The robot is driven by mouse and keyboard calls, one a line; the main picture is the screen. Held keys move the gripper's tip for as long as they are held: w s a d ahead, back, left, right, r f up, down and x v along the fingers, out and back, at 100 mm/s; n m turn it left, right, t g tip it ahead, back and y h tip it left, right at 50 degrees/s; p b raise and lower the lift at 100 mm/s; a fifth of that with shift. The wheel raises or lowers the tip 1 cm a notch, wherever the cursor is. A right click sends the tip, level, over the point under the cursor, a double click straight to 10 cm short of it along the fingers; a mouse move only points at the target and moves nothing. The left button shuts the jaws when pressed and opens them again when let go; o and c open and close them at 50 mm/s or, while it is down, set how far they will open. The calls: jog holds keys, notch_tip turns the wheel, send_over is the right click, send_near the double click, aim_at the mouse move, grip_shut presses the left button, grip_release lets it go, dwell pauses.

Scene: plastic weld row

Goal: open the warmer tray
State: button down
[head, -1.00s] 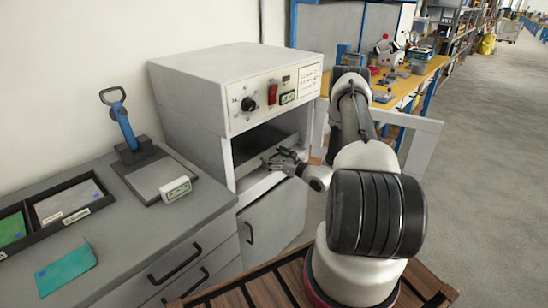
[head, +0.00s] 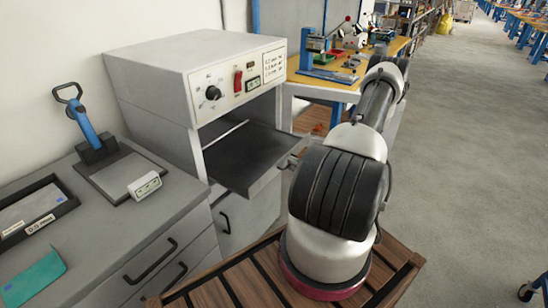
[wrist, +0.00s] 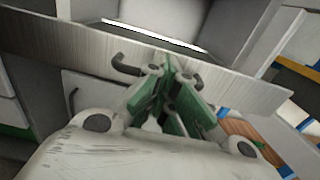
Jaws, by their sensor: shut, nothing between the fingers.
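The warmer (head: 190,85) is a white box with a knob and a red switch. Its dark tray (head: 240,160) is slid out of the opening below the controls. In the wrist view the tray's brushed metal front (wrist: 60,50) spans the picture, with a dark bar handle (wrist: 128,65) on it. My gripper (wrist: 172,68) is shut and empty, its green-sided fingers overlapping the handle's middle. Whether they touch the handle or hook behind it, I cannot tell. In the head view my arm hides the gripper.
A grey counter on the left carries a blue-handled press (head: 95,145), a small white display (head: 145,186), a dark bin (head: 35,210) and a teal sheet (head: 33,278). A drawer handle (head: 150,262) sticks out below. A yellow workbench (head: 325,75) stands behind; open floor lies right.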

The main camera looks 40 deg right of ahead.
jog(key=v, duration=0.7)
jog(key=shift+s+d, duration=0.15)
jog(key=shift+s, duration=0.05)
jog(key=shift+r, duration=0.15)
grip_release()
dwell(0.5)
jog(key=v, duration=1.2)
